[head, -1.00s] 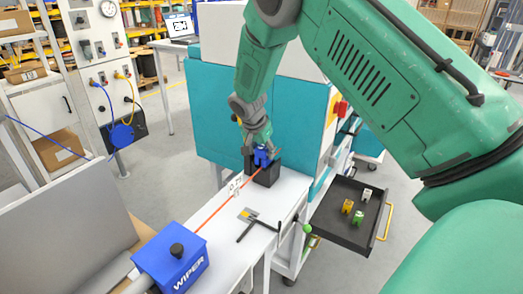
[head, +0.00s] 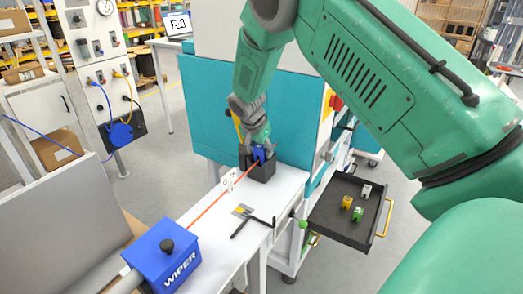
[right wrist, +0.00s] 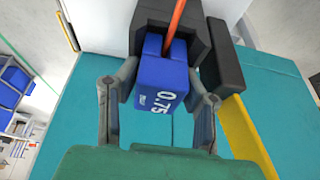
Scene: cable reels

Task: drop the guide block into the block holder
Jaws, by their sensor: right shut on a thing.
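The guide block (right wrist: 158,88) is blue, marked 0.75, with a red-orange cable running through its slot. It also shows in the head view (head: 258,154). My right gripper (right wrist: 165,85) is shut on it, one finger on each side. The black block holder (head: 258,172) stands on the white bench. In the right wrist view the holder (right wrist: 150,14) is right behind the block, close against or partly around it. I cannot tell whether the block is seated. My left gripper is not in view.
A blue WIPER box (head: 172,262) sits at the bench's near end, with the cable (head: 205,208) stretched from it. A black tool (head: 241,228) lies on the bench. A teal cabinet (head: 222,110) stands behind. A dark tray (head: 340,230) with small blocks sticks out at right.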

